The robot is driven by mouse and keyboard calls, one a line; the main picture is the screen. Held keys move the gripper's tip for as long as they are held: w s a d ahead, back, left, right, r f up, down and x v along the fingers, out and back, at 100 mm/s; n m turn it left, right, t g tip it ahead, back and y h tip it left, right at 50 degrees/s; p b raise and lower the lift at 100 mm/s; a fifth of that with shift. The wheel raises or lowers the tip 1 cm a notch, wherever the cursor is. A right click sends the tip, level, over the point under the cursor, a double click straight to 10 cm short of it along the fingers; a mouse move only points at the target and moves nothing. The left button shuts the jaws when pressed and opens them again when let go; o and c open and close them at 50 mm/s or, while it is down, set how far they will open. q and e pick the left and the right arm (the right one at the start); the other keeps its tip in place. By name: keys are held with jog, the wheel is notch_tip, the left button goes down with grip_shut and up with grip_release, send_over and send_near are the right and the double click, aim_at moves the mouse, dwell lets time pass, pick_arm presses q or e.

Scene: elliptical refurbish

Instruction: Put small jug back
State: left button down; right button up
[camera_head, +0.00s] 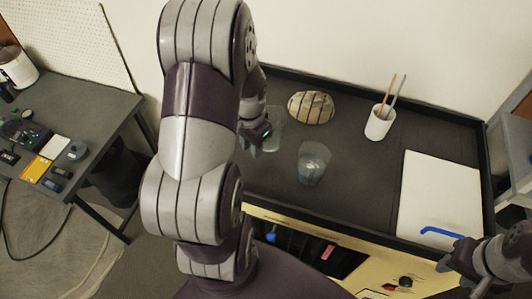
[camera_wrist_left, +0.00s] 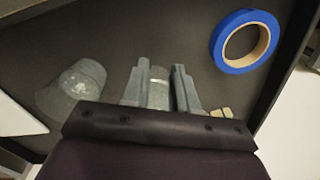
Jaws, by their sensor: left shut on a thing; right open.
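My left gripper (camera_head: 262,132) is low over the dark tabletop, shut on a clear jug (camera_head: 273,140). In the left wrist view, the jug (camera_wrist_left: 159,90) sits between the fingers of the left gripper (camera_wrist_left: 160,85), partly hidden by them. A second clear vessel (camera_head: 313,163) stands apart on the tabletop, nearer the front; it also shows in the left wrist view (camera_wrist_left: 76,88). I cannot tell whether the held jug touches the tabletop. My right gripper (camera_head: 452,262) is open and empty at the lower right, by the table's front edge.
A striped oval object (camera_head: 311,107) and a white cup (camera_head: 380,122) with sticks stand at the back. A white board (camera_head: 440,195) with a blue handle-like item (camera_head: 441,232) lies right. Blue tape (camera_wrist_left: 225,58) lies near the raised rim. The middle right is clear.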

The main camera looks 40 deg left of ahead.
pick_arm(q)
notch_tip(320, 180, down, 6)
jog(key=shift+a+r+p, duration=0.1)
jog(key=shift+p, duration=0.5)
jog(key=shift+w+f, duration=0.1)
jog(key=shift+f, duration=0.55)
jog(key=c, duration=0.9)
grip_release()
